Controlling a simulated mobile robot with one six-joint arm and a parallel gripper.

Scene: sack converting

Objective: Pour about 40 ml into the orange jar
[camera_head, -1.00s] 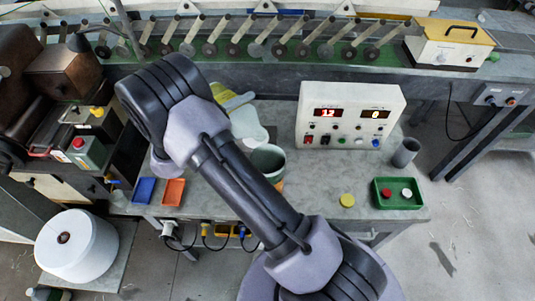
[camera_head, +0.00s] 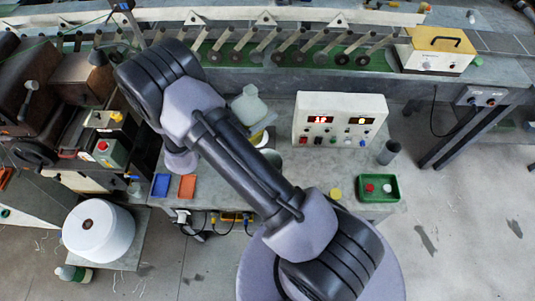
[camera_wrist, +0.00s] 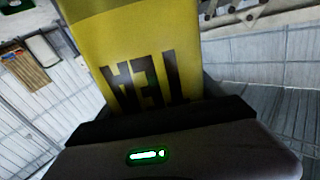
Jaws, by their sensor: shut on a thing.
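My gripper (camera_wrist: 165,128) is shut on a yellow-labelled container (camera_wrist: 135,50) with large dark letters, seen close up in the wrist view. My arm hides my gripper there. A grey-green round vessel (camera_head: 272,157) shows just below, mostly hidden by my arm. No orange jar body is clearly visible now, and the liquid level cannot be seen.
A white control box (camera_head: 340,120) with red and amber displays stands right of the container. A large white roll (camera_head: 98,230) is at lower left.

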